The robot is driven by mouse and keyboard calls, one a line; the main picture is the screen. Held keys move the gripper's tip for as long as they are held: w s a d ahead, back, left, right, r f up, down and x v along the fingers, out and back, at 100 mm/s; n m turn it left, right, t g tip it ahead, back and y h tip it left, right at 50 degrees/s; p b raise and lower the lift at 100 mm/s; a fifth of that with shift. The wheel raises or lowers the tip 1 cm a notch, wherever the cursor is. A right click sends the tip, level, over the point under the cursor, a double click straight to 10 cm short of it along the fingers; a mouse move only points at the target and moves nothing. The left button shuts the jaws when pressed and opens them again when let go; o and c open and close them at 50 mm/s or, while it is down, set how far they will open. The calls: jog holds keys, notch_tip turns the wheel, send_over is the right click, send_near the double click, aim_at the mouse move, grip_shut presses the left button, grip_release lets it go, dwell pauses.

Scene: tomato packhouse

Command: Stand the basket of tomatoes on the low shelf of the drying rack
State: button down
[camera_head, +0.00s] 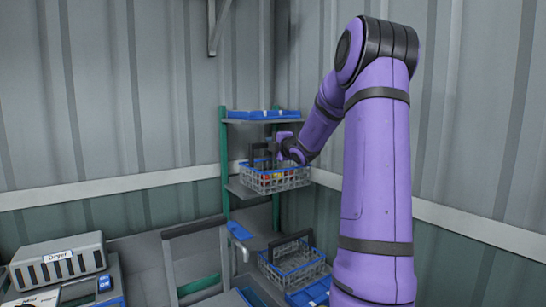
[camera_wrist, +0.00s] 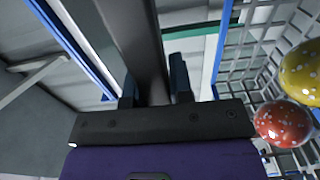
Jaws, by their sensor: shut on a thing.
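The basket of tomatoes (camera_head: 280,184) is a grey wire basket with a blue rim and a dark handle (camera_wrist: 146,42). In the head view it hangs upright at about the height of the drying rack's middle shelf (camera_head: 236,188), overlapping its right part. I cannot tell whether it touches that shelf. A red tomato (camera_wrist: 283,124) and a yellow one (camera_wrist: 302,72), both pale-spotted, show inside it in the wrist view. My gripper (camera_head: 284,144) is shut on the handle; its fingers (camera_wrist: 154,88) sit either side of it. The rack has green posts (camera_head: 224,150) and a lower shelf (camera_head: 258,241).
A blue tray (camera_head: 263,115) fills the rack's top shelf. A blue object (camera_head: 238,230) lies near the lower shelf's left edge. An empty wire basket (camera_head: 293,266) and a blue crate (camera_head: 316,292) stand in front. A dryer (camera_head: 58,262) is at left. Corrugated walls close the corner.

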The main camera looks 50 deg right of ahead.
send_over(275, 163)
jog(key=w+d, duration=0.2)
jog(key=f, duration=0.1)
jog(key=shift+s+d+f, duration=0.1)
jog(key=shift+s+f, duration=0.1)
jog(key=shift+f, duration=1.65)
jog(key=c, duration=1)
grip_release()
